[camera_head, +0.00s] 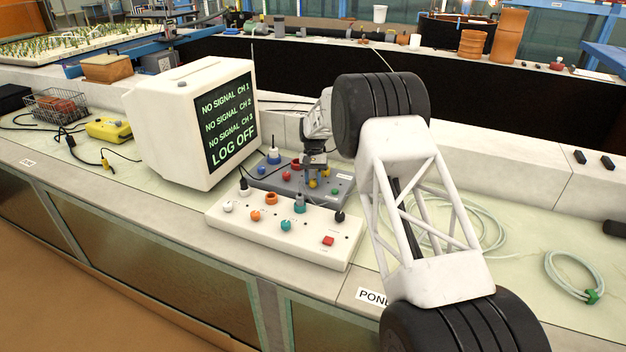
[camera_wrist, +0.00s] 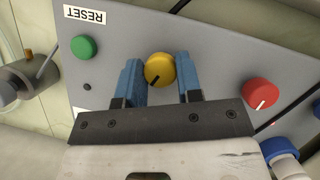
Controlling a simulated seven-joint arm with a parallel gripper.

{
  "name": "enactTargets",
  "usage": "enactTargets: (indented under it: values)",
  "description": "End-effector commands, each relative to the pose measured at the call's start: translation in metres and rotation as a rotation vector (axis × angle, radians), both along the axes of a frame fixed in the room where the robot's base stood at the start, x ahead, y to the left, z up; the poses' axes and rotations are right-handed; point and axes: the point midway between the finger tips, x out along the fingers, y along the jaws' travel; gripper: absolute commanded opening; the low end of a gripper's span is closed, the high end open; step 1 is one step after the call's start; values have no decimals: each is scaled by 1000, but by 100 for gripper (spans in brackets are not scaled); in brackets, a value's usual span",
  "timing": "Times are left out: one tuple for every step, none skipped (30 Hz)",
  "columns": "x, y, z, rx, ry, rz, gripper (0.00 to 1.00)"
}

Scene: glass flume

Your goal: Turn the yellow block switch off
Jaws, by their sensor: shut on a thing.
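The yellow block switch is a round yellow knob (camera_wrist: 158,66) with a dark pointer line, on a grey control panel (camera_wrist: 220,40). In the wrist view the line points toward the lower left. The two blue fingers of my gripper (camera_wrist: 159,76) stand on either side of the knob and are shut on it. In the head view my gripper (camera_head: 315,160) reaches down over the grey panel (camera_head: 284,180) behind the white box, and it partly hides the knobs there.
On the grey panel sit a red knob (camera_wrist: 260,92) and a green button (camera_wrist: 84,47) near a RESET label (camera_wrist: 88,13). A white control box (camera_head: 275,240) with several knobs stands in front. A monitor (camera_head: 180,120) reading "LOG OFF" stands left. Coiled tubing (camera_head: 575,280) lies right.

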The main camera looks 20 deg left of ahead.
Motion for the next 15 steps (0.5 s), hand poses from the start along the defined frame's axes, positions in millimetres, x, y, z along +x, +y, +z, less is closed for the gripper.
enactTargets:
  values:
    - [0,1,1,1,-2,41,9]
    - [0,1,1,0,-1,69,9]
    - [0,1,1,1,-1,105,9]
    - [0,1,1,0,-1,132,9]
    - [0,1,1,0,-1,157,9]
    - [0,1,1,0,-2,189,9]
    - [0,1,1,1,-2,213,9]
    - [0,1,1,0,-2,235,9]
    - [0,1,1,0,-2,262,9]
    - [0,2,1,1,-2,282,9]
    - [0,1,1,0,-2,299,9]
    - [0,1,1,0,-2,322,9]
    - [0,1,1,0,-2,336,9]
    - [0,1,1,0,-2,349,9]
    - [0,1,1,1,-2,365,9]
